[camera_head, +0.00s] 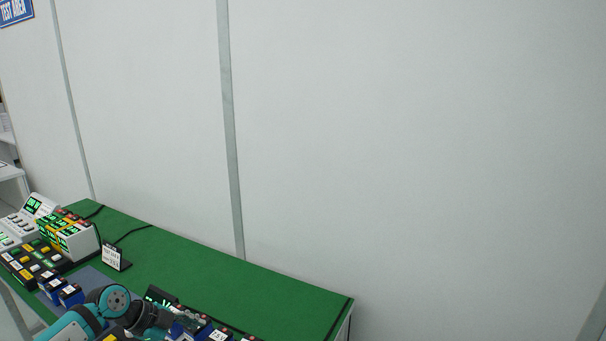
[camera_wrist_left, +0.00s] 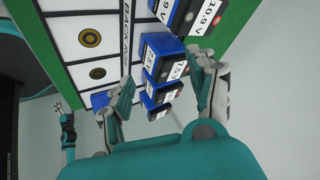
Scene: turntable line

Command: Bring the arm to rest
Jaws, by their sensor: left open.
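My left gripper (camera_wrist_left: 165,78) is open in the left wrist view, its two fingers spread apart. Blue blocks with white voltage labels (camera_wrist_left: 162,69) show between and beyond the fingers. I cannot tell how far off they are, but no block is held. In the head view my left arm reaches in at the bottom left, low over the green table (camera_head: 230,281). Its gripper is hard to make out there among the blocks. My right gripper does not show clearly in either view.
A box with green displays (camera_head: 75,240) and a button panel (camera_head: 40,262) stand at the table's left. A small sign (camera_head: 113,257) stands behind my arm. A white panel with round gold marks (camera_wrist_left: 70,42) shows in the wrist view. The table's back right is clear.

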